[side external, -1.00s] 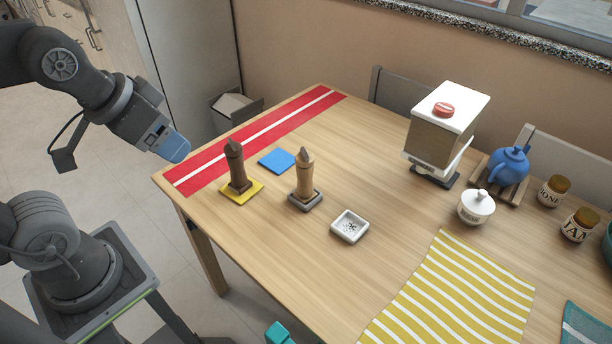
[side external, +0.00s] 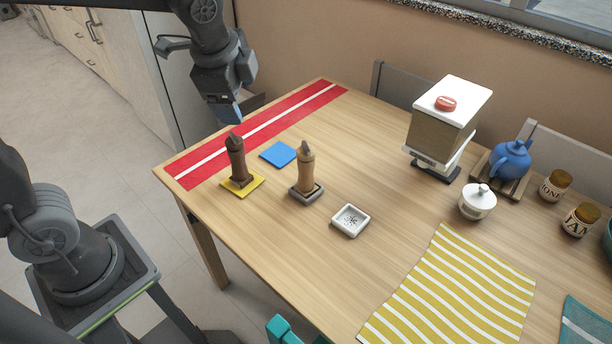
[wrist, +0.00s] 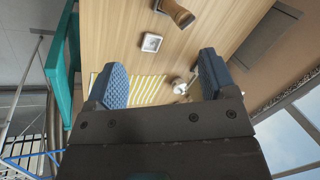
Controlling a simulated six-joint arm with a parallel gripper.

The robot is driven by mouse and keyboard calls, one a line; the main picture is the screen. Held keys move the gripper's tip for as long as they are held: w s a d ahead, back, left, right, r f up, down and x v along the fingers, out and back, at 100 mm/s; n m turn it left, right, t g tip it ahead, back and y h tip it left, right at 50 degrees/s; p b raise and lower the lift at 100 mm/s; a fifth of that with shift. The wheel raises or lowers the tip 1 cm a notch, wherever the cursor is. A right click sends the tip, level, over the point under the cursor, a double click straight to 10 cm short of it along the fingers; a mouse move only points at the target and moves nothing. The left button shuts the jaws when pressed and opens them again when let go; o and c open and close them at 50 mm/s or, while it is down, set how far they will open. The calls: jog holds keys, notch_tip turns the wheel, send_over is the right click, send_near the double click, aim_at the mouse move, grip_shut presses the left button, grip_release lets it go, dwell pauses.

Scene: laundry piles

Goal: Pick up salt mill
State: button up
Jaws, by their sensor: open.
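Two wooden mills stand upright on the table, and neither has a readable label. The dark brown mill (side external: 236,160) is on a yellow square mat. The light wood mill (side external: 306,170) is to its right on a grey square base. In the wrist view one brown mill (wrist: 178,12) is cut off by the top edge. My gripper (side external: 232,112) is above the far left part of the table, beyond the dark mill and apart from it. In the wrist view my gripper (wrist: 163,78) has its two blue fingers spread, with nothing between them.
A blue square mat (side external: 278,153) lies behind the mills, near a red runner (side external: 300,105). A white square dish (side external: 350,220) is right of them. A dispenser (side external: 440,130), blue teapot (side external: 511,160), white lidded pot (side external: 478,203) and jars stand further right. A yellow striped cloth (side external: 450,290) lies in front.

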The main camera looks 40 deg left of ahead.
jog(key=w+d+f+m+y, duration=0.1)
jog(key=w+d+f+m, duration=0.15)
jog(key=w+m, duration=0.3)
jog(key=m+g+y, duration=0.1)
jog(key=m, duration=0.6)
send_near(306, 145)
jog(key=x, duration=0.6)
jog(key=shift+s+a+f, duration=0.2)
jog(key=shift+f, duration=0.15)
jog(key=shift+x, duration=2.75)
jog(key=shift+w+d, duration=0.15)
jog(key=shift+d, duration=0.05)
jog(key=c, duration=1.4)
jog(key=shift+r, duration=0.1)
